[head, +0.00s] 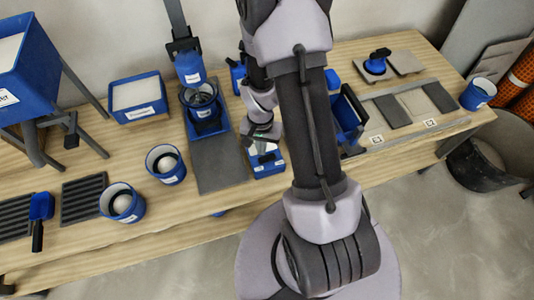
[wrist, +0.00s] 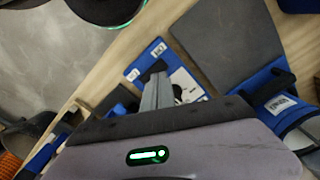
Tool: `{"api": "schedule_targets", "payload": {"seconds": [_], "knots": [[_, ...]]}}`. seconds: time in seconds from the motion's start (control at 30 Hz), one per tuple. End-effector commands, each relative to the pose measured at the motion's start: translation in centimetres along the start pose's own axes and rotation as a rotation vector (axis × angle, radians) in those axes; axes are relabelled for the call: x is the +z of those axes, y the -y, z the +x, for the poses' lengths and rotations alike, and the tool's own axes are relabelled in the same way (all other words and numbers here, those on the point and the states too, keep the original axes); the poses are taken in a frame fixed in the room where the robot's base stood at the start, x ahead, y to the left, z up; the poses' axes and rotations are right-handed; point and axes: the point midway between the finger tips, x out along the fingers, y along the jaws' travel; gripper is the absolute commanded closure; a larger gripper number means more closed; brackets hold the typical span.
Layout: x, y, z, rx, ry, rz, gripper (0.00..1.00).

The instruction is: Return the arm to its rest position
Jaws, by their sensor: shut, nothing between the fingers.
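My arm (head: 312,120) rises from my base and bends over the workbench. My gripper (head: 262,146) points down over a small blue device with a white label (head: 268,166) near the middle of the bench. In the wrist view my gripper's fingers (wrist: 155,92) are shut with nothing between them. The same blue device (wrist: 188,86) shows just beyond the fingertips there. I cannot tell whether the fingers touch it. My upper arm hides part of the bench behind it.
A mixer stand with a blue bucket (head: 203,102) and a dark grey slab (head: 219,170) are left of my gripper. Tiles (head: 392,110) lie right; a black bin (head: 487,165) is on the floor.

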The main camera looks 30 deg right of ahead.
Motion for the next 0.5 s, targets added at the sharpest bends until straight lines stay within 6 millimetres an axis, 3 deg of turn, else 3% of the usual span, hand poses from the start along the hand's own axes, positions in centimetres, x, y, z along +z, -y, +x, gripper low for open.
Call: {"api": "schedule_targets", "payload": {"seconds": [0.2, 0.5], "knots": [[0.0, 0.0, -2.4, 0.0, 0.0, 0.0, 1.0], [0.0, 0.0, -2.2, 0.0, 0.0, 0.0, 1.0]]}}
